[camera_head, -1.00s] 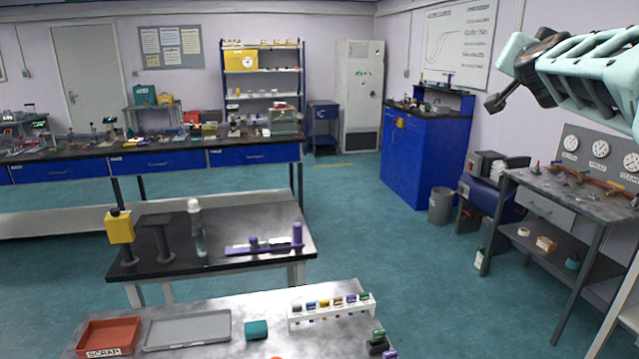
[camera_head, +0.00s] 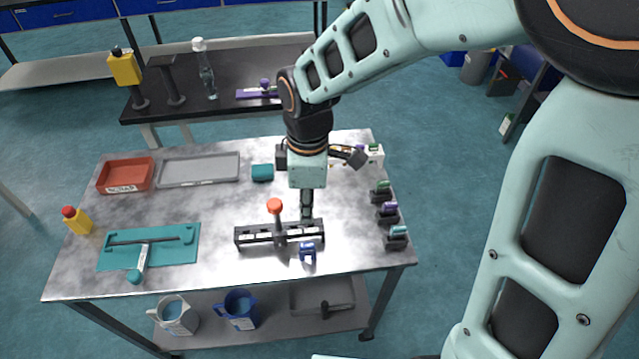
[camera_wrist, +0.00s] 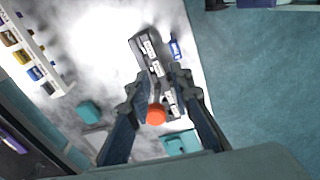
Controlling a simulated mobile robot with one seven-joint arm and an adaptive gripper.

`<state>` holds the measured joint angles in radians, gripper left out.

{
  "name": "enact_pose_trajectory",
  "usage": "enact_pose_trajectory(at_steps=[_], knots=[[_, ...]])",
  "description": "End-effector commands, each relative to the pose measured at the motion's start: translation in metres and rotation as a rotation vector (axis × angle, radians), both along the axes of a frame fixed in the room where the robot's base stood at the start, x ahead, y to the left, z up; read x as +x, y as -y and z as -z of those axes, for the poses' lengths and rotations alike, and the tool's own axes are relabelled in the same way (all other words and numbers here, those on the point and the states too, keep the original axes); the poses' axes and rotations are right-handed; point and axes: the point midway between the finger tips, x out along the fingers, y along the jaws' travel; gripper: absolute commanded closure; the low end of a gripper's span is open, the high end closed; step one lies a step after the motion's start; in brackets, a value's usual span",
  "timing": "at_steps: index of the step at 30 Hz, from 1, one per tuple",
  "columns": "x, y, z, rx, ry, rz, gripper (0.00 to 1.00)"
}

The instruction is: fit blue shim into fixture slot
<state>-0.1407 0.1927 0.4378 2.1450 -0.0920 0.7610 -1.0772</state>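A small blue piece (camera_head: 307,252), which looks like the blue shim, is on the metal table just in front of the right end of the black slotted fixture (camera_head: 246,237). In the wrist view the blue piece (camera_wrist: 175,48) is beside the fixture (camera_wrist: 143,45), outside its labelled row. An orange-red knob (camera_head: 275,205) stands up at the fixture; it also shows in the wrist view (camera_wrist: 155,116). My gripper (camera_head: 306,214) points down over the right part of the fixture. In the wrist view my gripper (camera_wrist: 158,82) has its fingers apart, with nothing held between them.
A rack (camera_wrist: 32,48) with several coloured pieces stands behind my arm. Several small coloured holders (camera_head: 390,212) line the table's right edge. A red tray (camera_head: 125,176), grey tray (camera_head: 199,169), teal block (camera_head: 262,172) and teal mat (camera_head: 170,255) lie left.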

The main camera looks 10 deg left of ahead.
Motion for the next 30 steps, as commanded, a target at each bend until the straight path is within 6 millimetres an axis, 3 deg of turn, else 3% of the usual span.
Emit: enact_pose_trajectory(at_steps=[3,6,12,19,30], knots=[[-0.020,0.004,0.010,-0.046,-0.037,-0.084,0.80],[-0.025,0.004,0.023,-0.055,-0.046,-0.102,0.80],[-0.024,0.004,0.055,-0.054,-0.046,-0.101,0.80],[-0.024,0.003,0.072,-0.052,-0.043,-0.099,0.80],[-0.026,0.000,0.117,-0.051,-0.043,-0.097,0.80]])
